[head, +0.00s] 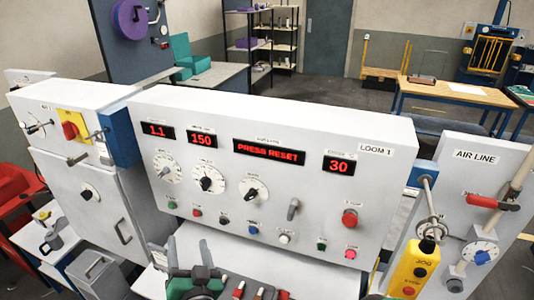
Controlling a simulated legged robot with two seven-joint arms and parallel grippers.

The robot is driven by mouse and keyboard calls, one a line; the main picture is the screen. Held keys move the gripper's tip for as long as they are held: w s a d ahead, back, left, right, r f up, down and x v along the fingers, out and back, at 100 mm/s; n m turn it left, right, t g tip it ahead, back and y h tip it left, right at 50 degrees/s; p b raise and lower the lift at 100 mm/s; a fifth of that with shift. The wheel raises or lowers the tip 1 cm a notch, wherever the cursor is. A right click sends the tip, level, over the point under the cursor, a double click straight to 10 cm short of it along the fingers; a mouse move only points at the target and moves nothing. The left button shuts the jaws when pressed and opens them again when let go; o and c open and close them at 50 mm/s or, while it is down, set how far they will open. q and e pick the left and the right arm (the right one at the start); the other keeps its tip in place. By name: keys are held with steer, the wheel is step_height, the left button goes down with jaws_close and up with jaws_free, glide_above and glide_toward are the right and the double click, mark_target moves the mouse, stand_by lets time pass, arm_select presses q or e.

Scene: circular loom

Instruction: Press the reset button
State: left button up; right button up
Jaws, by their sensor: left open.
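The white LOOM 1 panel (320,200) stands in the middle of the head view. Its red display (269,151) reads PRESS RESET. A row of small buttons runs along its lower part: a red one (197,212), a blue one (253,230), a white one (285,239) and a green one (321,246). Their labels are too small to read, so I cannot tell which is reset. A larger red button (350,218) sits at the right. My left gripper (200,272) appears low in the view, open, below the panel and apart from the buttons. My right gripper is out of view.
A white cabinet with a yellow-and-red switch (72,126) stands at left. At right are a yellow pendant (414,268) and the AIR LINE panel (478,175). Several red-ended handles (260,293) lie below the panel. Knobs and a lever (293,209) stick out from the panel.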

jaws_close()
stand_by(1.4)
